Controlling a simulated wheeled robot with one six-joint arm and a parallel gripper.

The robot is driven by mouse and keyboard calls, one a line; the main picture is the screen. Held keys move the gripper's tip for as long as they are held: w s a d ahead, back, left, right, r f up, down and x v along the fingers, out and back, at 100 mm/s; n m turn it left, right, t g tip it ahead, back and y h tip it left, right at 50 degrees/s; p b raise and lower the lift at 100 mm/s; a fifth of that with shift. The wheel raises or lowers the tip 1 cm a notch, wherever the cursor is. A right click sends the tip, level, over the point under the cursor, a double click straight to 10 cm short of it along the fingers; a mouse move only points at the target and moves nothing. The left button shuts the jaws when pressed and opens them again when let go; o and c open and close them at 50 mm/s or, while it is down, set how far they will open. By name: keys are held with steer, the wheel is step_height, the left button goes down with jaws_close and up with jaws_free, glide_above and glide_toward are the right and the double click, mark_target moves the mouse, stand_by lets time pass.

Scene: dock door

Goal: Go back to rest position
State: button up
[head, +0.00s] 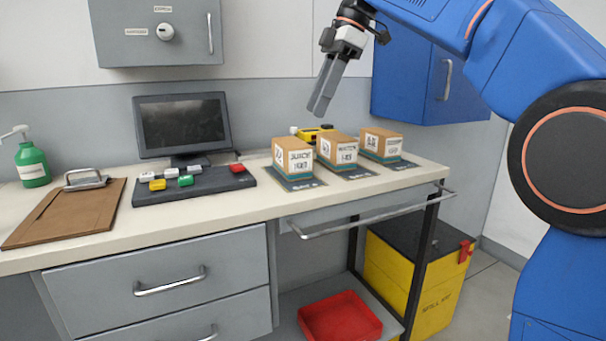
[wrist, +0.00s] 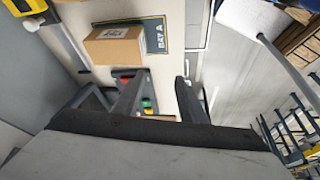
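My gripper (head: 320,105) is raised above the counter, left of the blue wall cabinet and above the boxes, pointing down. In the wrist view its two fingers (wrist: 160,78) stand apart with nothing between them. Three cardboard boxes sit on dark labelled mats on the counter: one marked JUICE (head: 293,158), one marked WATER (head: 337,150), and one at the right (head: 382,143) whose label I cannot read. One box (wrist: 113,45) shows in the wrist view beside a mat marked BAY A (wrist: 157,33).
The blue cabinet (head: 415,75) hangs right of my gripper; a grey cabinet (head: 155,40) hangs at the left. A monitor (head: 183,123), a button panel (head: 205,190), a clipboard (head: 70,215) and a green bottle (head: 32,165) stand on the counter. A yellow bin (head: 415,275) is below.

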steer(key=s+d+f+m+t+h, duration=0.1)
steer(key=s+d+f+m, duration=0.5)
steer(key=f, duration=0.7)
steer(key=s+d+f+m+t+h, duration=0.2)
steer(key=s+d+f+m, duration=0.5)
steer(key=s+d+f, duration=0.4)
steer(key=s+d+f+m+t+h, duration=0.1)
steer(key=s+d+f+m+t, duration=0.1)
steer(key=s+d+f+m, duration=0.5)
steer(key=s+d+f, duration=0.1)
steer(key=s+f, duration=0.3)
steer(key=f, duration=0.5)
steer(key=shift+s+d, duration=0.15)
steer(key=shift+d, duration=0.1)
steer(key=shift+c, duration=0.7)
